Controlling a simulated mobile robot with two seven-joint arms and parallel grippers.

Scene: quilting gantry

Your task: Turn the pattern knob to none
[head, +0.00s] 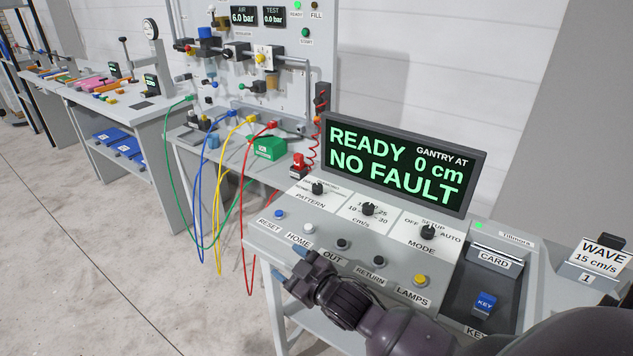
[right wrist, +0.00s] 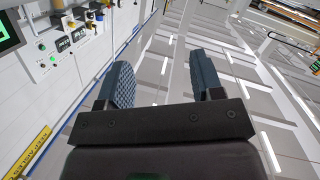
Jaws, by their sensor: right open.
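The pattern knob (head: 318,188) is a small black knob on a white plate at the left of the grey console, above the word PATTERN. The lettering around it is too small to read, so its setting cannot be told. My right gripper (head: 281,277) is low at the console's front left edge, below and to the left of the knob and apart from it. In the right wrist view its two blue pads (right wrist: 160,84) stand wide apart with nothing between them. My left gripper is in neither view.
The console also carries a speed knob (head: 368,208), a mode knob (head: 428,231) and several push buttons, including HOME (head: 309,228). The display (head: 402,165) behind reads READY, 0 cm, NO FAULT. A card slot (head: 495,258) and blue key (head: 484,302) are at right.

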